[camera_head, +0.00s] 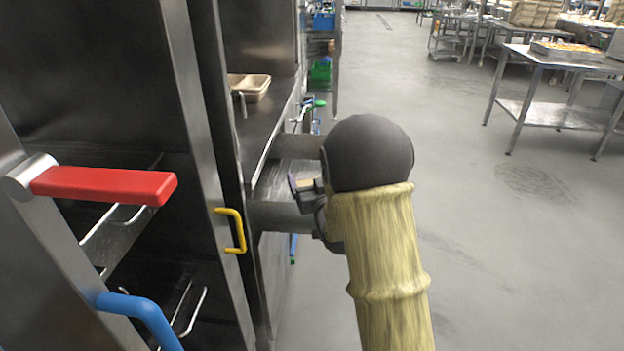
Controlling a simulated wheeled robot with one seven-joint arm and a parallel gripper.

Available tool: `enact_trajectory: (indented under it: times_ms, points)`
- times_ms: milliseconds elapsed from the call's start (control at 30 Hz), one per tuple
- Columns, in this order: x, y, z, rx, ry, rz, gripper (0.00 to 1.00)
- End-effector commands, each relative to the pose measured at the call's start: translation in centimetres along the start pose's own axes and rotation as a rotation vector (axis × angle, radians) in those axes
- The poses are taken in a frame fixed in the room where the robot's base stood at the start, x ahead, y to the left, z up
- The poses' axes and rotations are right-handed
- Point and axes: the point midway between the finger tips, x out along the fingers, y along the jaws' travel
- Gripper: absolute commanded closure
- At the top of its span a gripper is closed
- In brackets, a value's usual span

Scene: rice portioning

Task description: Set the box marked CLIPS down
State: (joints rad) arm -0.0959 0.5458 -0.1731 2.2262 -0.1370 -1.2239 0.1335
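I make out no box with the word CLIPS on it in the head view. My arm, in a yellowish sleeve with a dark rounded joint, reaches forward beside the steel cabinet. What seems to be part of my gripper (306,190) shows as small dark pieces left of that joint, close to the cabinet's side. Its fingertips are not clear, and the arm hides much of it. A small tan patch shows by these dark pieces; I cannot tell what it is or whether it is held.
A steel cabinet (110,90) fills the left, with a red handle (105,185), a blue handle (145,312) and a yellow handle (239,232). A tan tray (250,86) sits on a steel surface behind. Steel tables (555,62) stand far right. The grey floor (500,260) between is clear.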

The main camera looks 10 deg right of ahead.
Motion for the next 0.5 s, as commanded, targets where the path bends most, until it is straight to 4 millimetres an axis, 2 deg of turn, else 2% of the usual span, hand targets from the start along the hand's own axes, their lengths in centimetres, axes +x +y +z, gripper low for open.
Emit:
enact_trajectory:
  times_ms: [33, 333, 500]
  points:
    - [-0.29, -0.13, 1.40, 0.012, -0.032, 0.000, 0.13]
    - [-0.29, -0.20, 1.34, 0.013, -0.032, -0.001, 0.13]
    - [-0.27, -0.21, 0.53, 0.013, -0.032, -0.001, 0.13]
